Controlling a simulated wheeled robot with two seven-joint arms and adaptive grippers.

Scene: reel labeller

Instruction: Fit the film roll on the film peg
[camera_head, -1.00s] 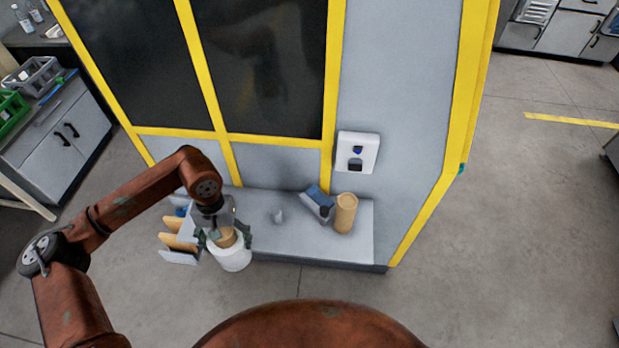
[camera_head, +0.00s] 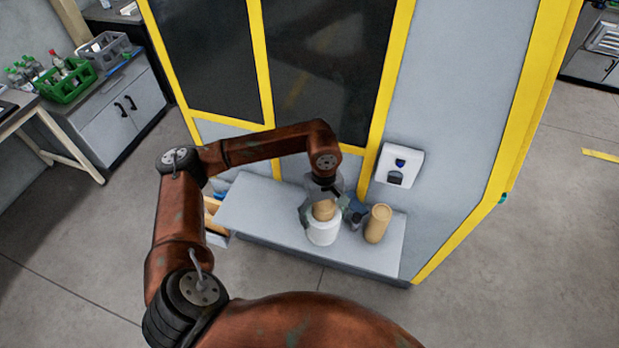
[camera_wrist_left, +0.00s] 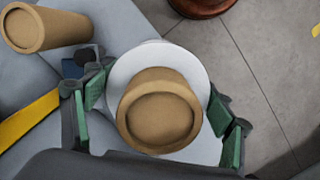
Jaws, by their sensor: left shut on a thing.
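The film roll (camera_head: 322,230) is a white cylinder with a tan cardboard core standing out of its top. My left gripper (camera_head: 323,209) comes down from above and is shut on the roll, which looks about upright over the shelf. In the left wrist view the roll's white face (camera_wrist_left: 190,72) and round core end lie between the green finger pads. The film peg is not visible; the roll and gripper cover that part of the shelf. I cannot tell whether the roll touches the shelf or peg. My right gripper is not in view.
A tan tube (camera_head: 377,223) stands on the grey shelf (camera_head: 262,205) close to the roll's right, with a small blue and dark device (camera_head: 356,212) between. A white box (camera_head: 399,166) is on the yellow-framed machine's wall. The shelf's left part is clear.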

